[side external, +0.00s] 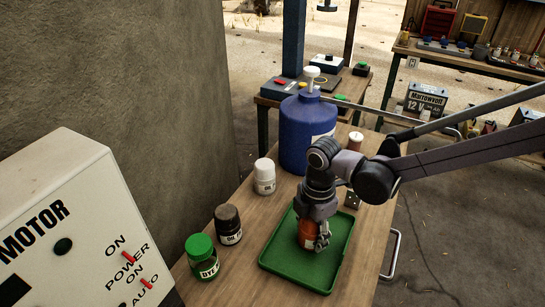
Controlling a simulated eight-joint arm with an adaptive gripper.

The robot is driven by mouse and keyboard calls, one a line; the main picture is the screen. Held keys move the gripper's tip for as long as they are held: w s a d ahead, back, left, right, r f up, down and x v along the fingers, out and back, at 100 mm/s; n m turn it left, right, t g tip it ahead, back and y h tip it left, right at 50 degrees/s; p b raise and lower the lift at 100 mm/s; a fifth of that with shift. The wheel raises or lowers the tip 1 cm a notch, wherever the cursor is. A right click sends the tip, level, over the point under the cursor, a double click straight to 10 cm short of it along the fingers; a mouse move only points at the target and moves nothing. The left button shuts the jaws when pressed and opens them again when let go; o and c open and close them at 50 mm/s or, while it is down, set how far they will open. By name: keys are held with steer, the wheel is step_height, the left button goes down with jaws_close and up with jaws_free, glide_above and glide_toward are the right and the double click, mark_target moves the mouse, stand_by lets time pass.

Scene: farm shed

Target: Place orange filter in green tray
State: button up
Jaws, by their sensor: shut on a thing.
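The green tray (281,256) lies on the wooden table, in the lower middle of the side external view. My gripper (318,238) points down over the tray and is shut on the orange filter (306,237). The filter is upright and stands within the tray's outline. I cannot tell whether its base touches the tray floor. My gripper hides part of the filter's top and right side.
A green jar (202,258), a dark-lidded jar (228,225) and a white jar (264,177) stand left of the tray. A large blue jug (306,130) stands behind it. A white motor box (65,235) is at the lower left. Bare wood (358,275) lies right of the tray.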

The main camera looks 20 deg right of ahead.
steer(key=shift+f, duration=0.3)
steer(key=shift+f, duration=0.1)
steer(key=o, duration=1.3)
steer(key=shift+o, duration=0.2)
